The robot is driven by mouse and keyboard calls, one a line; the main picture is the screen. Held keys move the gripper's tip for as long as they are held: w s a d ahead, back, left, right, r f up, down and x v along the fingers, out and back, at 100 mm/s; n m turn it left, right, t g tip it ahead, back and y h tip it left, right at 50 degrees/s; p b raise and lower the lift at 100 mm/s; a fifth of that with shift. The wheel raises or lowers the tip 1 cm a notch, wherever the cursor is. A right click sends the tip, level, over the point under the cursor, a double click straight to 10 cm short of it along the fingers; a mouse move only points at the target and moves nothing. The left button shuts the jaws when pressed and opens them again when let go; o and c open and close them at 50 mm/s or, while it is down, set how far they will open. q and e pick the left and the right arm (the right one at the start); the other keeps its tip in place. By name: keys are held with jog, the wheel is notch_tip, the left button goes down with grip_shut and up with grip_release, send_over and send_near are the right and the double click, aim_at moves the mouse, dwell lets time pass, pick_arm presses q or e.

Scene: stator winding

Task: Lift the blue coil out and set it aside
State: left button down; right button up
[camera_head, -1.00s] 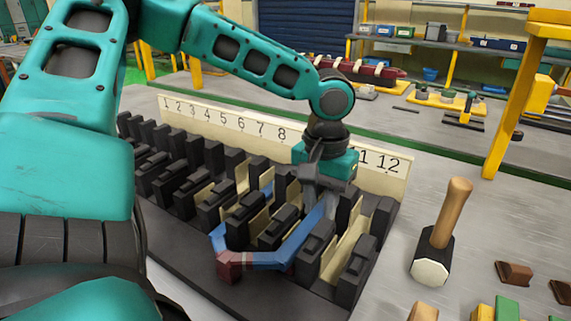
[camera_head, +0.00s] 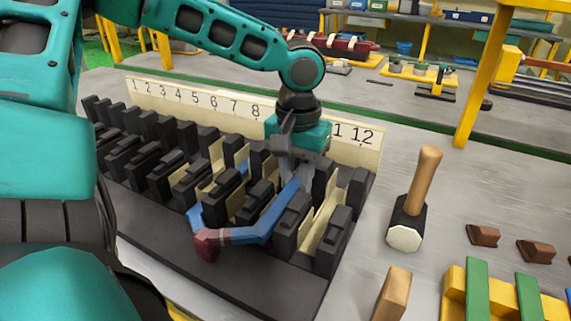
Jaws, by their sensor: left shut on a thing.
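The blue coil (camera_head: 255,234) lies among the black stator teeth (camera_head: 292,222), with its near end and dark red tip (camera_head: 207,243) sticking out over the front. Its right leg runs back between teeth to my left gripper (camera_head: 292,182). Its left leg passes partly hidden behind teeth. My left gripper points down and is shut on the coil's right leg. The fingertips are partly hidden by the coil and teeth. I cannot tell whether the coil is raised from its slots. My right gripper is not in view.
A numbered board (camera_head: 195,102) stands behind the teeth. Cream slot liners (camera_head: 318,220) show between some teeth. A mallet (camera_head: 413,205) stands on the grey table to the right, with brown blocks (camera_head: 484,235) and a yellow-green rack (camera_head: 500,292). Table between board and mallet is bare.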

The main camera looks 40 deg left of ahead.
pick_arm(q)
jog(key=shift+r, duration=0.45)
notch_tip(320, 180, up, 19)
jog(key=p, duration=0.4)
jog(key=shift+p, duration=0.4)
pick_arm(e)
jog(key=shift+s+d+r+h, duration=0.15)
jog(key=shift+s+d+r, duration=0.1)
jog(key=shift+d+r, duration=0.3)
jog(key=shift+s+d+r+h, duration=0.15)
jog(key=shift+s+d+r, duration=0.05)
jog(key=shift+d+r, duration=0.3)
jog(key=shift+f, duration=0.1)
pick_arm(q)
notch_tip(320, 180, down, 11)
jog(key=b, duration=0.3)
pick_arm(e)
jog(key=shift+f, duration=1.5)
pick_arm(q)
jog(key=shift+s, duration=0.1)
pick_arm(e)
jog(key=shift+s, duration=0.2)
